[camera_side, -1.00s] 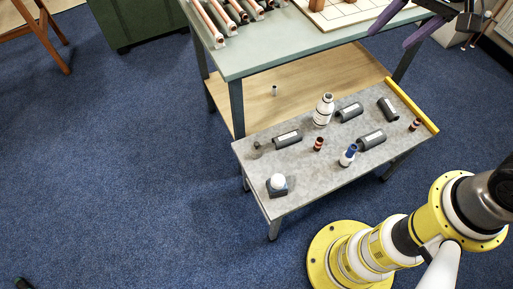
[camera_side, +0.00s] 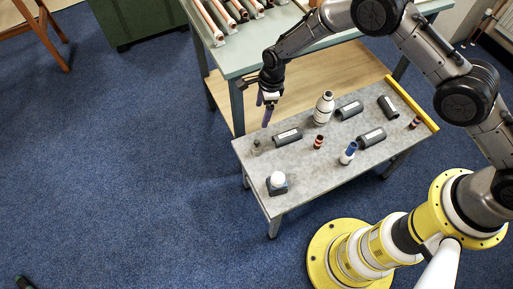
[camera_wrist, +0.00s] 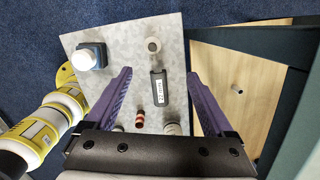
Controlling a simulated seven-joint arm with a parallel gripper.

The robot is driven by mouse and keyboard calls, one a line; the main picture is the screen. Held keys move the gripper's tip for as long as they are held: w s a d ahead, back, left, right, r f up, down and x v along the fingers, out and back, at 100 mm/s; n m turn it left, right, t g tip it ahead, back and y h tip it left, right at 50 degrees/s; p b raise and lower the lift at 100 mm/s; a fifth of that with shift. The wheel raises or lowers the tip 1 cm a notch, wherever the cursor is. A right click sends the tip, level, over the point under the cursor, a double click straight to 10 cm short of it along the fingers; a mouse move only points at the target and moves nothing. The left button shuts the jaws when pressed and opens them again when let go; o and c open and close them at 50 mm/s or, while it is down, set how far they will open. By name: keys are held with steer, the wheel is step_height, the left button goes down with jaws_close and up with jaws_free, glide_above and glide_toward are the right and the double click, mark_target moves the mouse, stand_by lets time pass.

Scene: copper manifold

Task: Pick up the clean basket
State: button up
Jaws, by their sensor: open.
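I see nothing that clearly looks like a basket. My gripper (camera_side: 267,108) is open and empty, pointing down above the back left part of the grey bench (camera_side: 305,180). That cylinder (camera_side: 288,136) also shows in the side view, apart from the fingers.
The bench also holds a white bottle (camera_side: 323,108), a blue-capped bottle (camera_side: 348,153), banded red-brown pieces (camera_side: 318,142), more dark cylinders (camera_side: 371,137) and a white ball on a dark block (camera_side: 277,183). A green-topped table (camera_side: 232,62) with a wooden lower shelf (camera_side: 225,95) stands behind.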

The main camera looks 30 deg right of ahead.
steer(key=m, duration=0.2)
glide_above(255, 146)
steer(key=f, duration=1.3)
steer(key=shift+s+d+f, duration=0.25)
steer(key=shift+s+f, duration=0.05)
steer(key=shift+f, duration=0.1)
steer(key=shift+w+a+f, duration=0.1)
steer(key=shift+f, duration=1.5)
steer(key=shift+w+a+f, duration=0.1)
steer(key=shift+f, duration=1.5)
steer(key=shift+c, duration=0.3)
jaws_close()
